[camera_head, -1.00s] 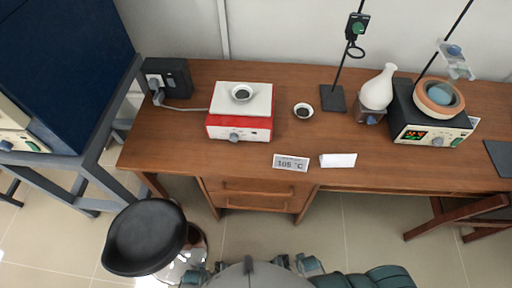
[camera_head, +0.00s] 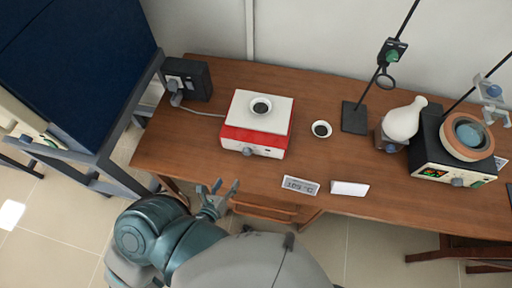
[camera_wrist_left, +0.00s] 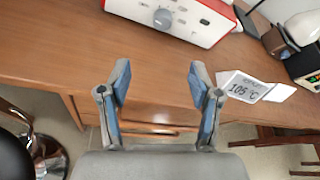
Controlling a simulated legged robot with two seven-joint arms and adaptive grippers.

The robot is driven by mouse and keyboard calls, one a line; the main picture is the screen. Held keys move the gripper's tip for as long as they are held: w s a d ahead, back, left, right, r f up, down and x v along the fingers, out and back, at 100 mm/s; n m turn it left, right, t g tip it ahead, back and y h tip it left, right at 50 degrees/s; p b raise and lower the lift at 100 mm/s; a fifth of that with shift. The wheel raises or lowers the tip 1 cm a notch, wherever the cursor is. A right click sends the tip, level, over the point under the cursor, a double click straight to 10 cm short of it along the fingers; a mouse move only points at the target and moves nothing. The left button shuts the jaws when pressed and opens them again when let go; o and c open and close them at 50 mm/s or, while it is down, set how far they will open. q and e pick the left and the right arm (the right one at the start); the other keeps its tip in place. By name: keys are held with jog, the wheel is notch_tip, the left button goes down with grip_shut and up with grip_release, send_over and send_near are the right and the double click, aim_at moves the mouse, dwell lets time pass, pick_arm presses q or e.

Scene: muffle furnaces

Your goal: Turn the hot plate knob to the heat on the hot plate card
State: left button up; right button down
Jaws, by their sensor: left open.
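The red and white hot plate (camera_head: 238,134) stands on the wooden desk, with a small dish on its white top. Its grey knob (camera_head: 248,151) is on the front face; the knob also shows in the left wrist view (camera_wrist_left: 162,18). The hot plate card (camera_head: 300,185) stands near the desk's front edge and reads 105 °C; it also shows in the left wrist view (camera_wrist_left: 247,87). My left gripper (camera_head: 223,187) is open and empty at the desk's front edge, below and apart from the knob. In the left wrist view its fingers (camera_wrist_left: 160,85) are spread. My right gripper is not seen.
A second small dish (camera_head: 321,129) sits right of the hot plate. A blank white card (camera_head: 349,188), a stand (camera_head: 355,118), a white vase (camera_head: 404,121) and a heating device (camera_head: 436,175) are further right. A black socket box (camera_head: 188,79) is at the back left.

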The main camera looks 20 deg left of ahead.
pick_arm(q)
send_near(246, 154)
jog(key=shift+w+d+f+p, duration=0.1)
jog(key=shift+w+d+p, duration=0.1)
jog(key=shift+w, duration=0.15)
jog(key=shift+w+d+f+p, duration=0.1)
jog(key=shift+w+f+p, duration=0.05)
jog(key=shift+w, duration=0.2)
jog(key=x, duration=0.4)
jog(key=a+x, duration=0.1)
jog(key=x, duration=0.2)
jog(key=shift+f, duration=0.15)
jog(key=shift+w+f, duration=0.1)
jog(key=shift+w, duration=0.2)
jog(key=shift+d, duration=0.2)
jog(key=shift+d, duration=0.15)
jog(key=c, duration=1)
jog(key=shift+a, duration=0.25)
jog(key=shift+c, duration=0.7)
